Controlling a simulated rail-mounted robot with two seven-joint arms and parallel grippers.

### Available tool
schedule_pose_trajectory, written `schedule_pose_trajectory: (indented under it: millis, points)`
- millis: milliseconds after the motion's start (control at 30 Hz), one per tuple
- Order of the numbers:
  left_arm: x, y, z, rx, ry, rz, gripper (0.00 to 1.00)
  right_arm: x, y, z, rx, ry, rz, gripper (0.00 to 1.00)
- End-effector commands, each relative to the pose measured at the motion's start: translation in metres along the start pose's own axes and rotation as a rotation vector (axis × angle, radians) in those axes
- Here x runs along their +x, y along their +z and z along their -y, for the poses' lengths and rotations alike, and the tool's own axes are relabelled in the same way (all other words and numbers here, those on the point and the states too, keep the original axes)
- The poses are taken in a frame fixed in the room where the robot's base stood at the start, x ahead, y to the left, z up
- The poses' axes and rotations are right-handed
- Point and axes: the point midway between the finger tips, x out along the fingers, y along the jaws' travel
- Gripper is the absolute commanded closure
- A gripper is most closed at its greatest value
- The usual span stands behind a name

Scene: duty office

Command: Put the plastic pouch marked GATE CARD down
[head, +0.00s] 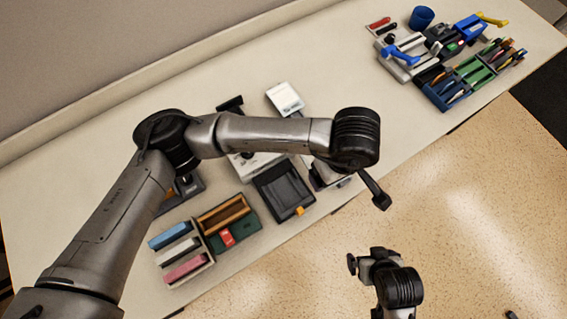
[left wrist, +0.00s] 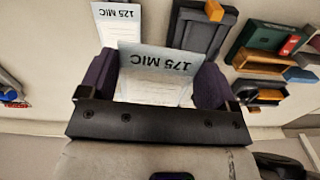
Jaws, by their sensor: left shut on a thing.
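My left gripper (left wrist: 158,78) fills the lower middle of the left wrist view, its dark purple pads on both sides of a pale sheet-like pouch (left wrist: 155,88). It is shut on this pouch. The print I can read there is 175 MIC, upside down; no GATE CARD mark is readable. A white pouch or card marked 125 MIC (left wrist: 117,28) lies beyond it on the desk. In the head view my left wrist hides most of the gripper and pouch. My right gripper (head: 365,260) is over the floor in front of the desk, apart from everything; its jaw gap is unclear.
A dark tray (head: 283,190) with an orange tab lies left of my left wrist. Desk organisers (head: 455,90) fill the far right; desk between is clear.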

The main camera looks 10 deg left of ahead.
Motion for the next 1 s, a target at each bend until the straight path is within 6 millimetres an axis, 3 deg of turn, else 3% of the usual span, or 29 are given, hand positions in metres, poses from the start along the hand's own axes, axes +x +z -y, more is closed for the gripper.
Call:
schedule_pose_trajectory:
  millis: [100,267,700,1000]
  points:
    - [0.010,0.024,-0.009,-0.044,0.009,0.001,0.42,0.009,0.003,-0.001,-0.003,0.003,0.000,0.00]
    - [0.018,0.033,-0.006,-0.080,0.012,0.003,0.42,0.009,0.003,0.000,-0.002,0.001,0.000,0.00]
    - [0.068,-0.009,0.064,-0.086,0.012,0.003,0.42,-0.001,-0.001,0.003,0.006,-0.008,-0.002,0.00]
    - [0.083,-0.022,0.084,-0.082,0.015,0.003,0.42,-0.002,-0.001,0.003,0.007,-0.009,-0.003,0.00]
